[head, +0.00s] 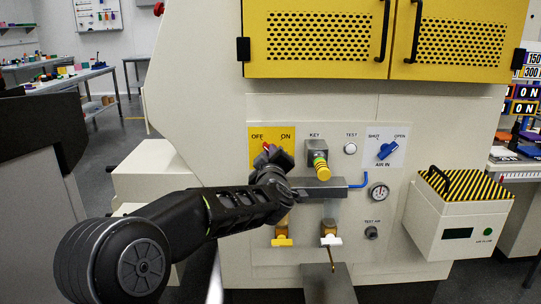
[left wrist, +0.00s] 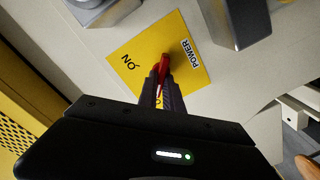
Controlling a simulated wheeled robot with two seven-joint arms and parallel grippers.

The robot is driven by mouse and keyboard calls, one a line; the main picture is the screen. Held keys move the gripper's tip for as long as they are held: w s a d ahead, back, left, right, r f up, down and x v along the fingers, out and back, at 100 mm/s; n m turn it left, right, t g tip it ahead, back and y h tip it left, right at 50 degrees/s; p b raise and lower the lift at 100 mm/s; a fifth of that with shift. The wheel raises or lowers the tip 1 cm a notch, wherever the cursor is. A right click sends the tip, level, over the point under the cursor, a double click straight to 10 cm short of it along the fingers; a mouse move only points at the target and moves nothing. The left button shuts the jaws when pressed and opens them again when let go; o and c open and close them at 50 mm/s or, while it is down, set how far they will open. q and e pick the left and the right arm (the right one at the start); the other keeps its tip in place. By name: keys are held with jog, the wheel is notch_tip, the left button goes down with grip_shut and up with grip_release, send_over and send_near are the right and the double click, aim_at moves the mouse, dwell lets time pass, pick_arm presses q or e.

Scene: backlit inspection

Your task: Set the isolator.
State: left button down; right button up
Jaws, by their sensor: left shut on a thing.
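The isolator is a red handle (head: 266,146) on a yellow plate (head: 257,133) marked OFF at left and ON at right, on the machine's front panel. My left gripper (head: 270,156) is at the handle and covers most of it in the head view. In the left wrist view, the fingers (left wrist: 164,88) are shut on the red handle (left wrist: 164,66), in front of the yellow plate (left wrist: 190,75). My right gripper is in neither view.
Right of the plate are a yellow-ringed key switch (head: 320,166), a white TEST button (head: 350,148) and a blue air valve (head: 387,150). Yellow perforated doors (head: 330,40) are above.

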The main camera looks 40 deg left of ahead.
pick_arm(q)
jog(key=c, duration=1.5)
grip_release()
jog(key=p+v, duration=0.1)
jog(key=v, duration=0.6)
jog(key=shift+s+d, duration=0.3)
